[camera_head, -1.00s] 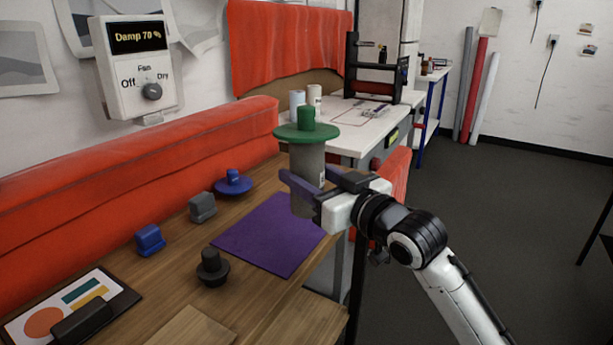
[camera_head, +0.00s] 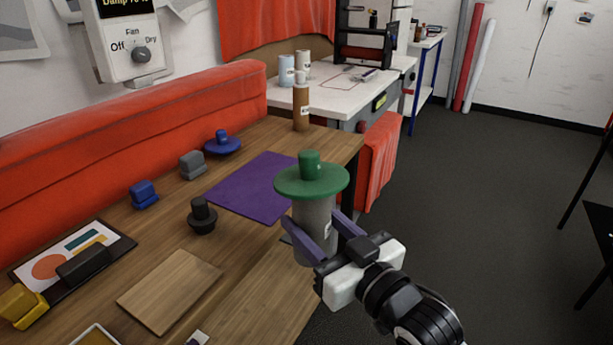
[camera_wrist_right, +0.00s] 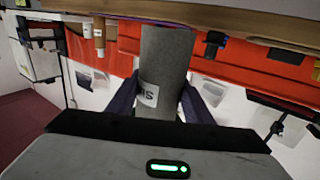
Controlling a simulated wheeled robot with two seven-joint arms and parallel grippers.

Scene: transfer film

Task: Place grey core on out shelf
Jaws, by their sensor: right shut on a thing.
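The grey core (camera_head: 314,215) is an upright cylinder with a white label and a green flanged cap (camera_head: 311,181) on top. My right gripper (camera_head: 322,238) is shut around its lower part and holds it in the air by the bench's right edge. In the right wrist view the core (camera_wrist_right: 165,65) stands between the fingers, its label facing the camera. A wooden surface (camera_head: 262,290) lower than the bench top shows below the core; I cannot tell whether it is the out shelf. My left gripper is not in view.
The wooden bench (camera_head: 160,248) holds a purple mat (camera_head: 250,188), a black knob (camera_head: 202,217), blue and grey blocks, a blue flanged cap (camera_head: 222,143) and a brown core (camera_head: 301,108). A white table (camera_head: 350,85) stands behind. Open floor (camera_head: 450,180) lies right.

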